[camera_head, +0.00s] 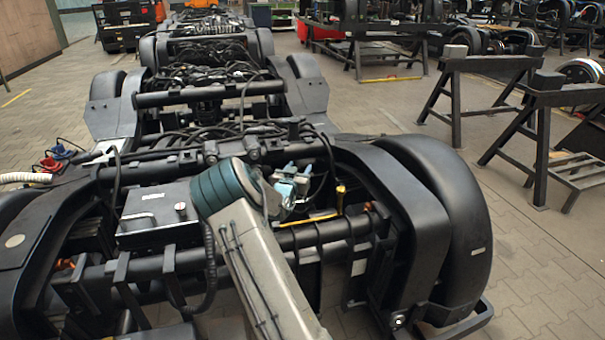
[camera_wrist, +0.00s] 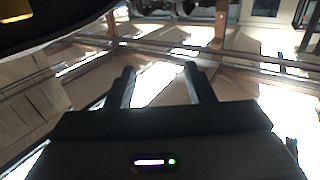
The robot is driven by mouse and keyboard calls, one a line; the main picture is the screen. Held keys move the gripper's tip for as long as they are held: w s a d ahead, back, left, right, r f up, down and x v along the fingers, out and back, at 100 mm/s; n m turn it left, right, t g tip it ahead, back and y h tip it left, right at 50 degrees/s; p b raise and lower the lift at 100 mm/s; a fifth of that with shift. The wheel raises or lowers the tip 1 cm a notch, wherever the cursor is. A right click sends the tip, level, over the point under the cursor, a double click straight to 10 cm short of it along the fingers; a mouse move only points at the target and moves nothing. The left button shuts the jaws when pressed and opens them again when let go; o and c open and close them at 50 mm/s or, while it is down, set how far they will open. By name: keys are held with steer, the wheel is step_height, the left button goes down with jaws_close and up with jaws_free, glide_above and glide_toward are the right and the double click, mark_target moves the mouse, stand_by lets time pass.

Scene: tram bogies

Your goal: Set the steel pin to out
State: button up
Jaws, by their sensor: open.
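I cannot pick out the steel pin with certainty. A small pale metal knob (camera_head: 180,207) stands on the dark box (camera_head: 150,222) at the left of the near bogie, and a light bent bar lies beside it. My gripper (camera_wrist: 160,76) is open and empty in the wrist view, with a gap between its two dark fingers. In the head view my arm reaches over the near bogie (camera_head: 440,215), and its end is right of the box, partly hidden by the wrist. No pin shows between the fingers.
A yellow upright piece (camera_head: 341,196) and a yellow bar (camera_head: 308,219) are close to my arm's end. Black cables and hoses run across the bogie frame. Dark trestles (camera_head: 540,130) stand at the right. Paved floor (camera_head: 530,265) is clear at the lower right.

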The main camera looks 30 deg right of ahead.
step_height(320, 180, down, 9)
steer(key=b, duration=0.1)
steer(key=x, duration=0.4)
steer(key=r+b+x, duration=0.1)
steer(key=x, duration=0.2)
steer(key=shift+d, duration=0.1)
steer(key=shift+w+d+r, duration=0.1)
steer(key=shift+w+d, duration=0.05)
steer(key=shift+d, duration=0.05)
jaws_close()
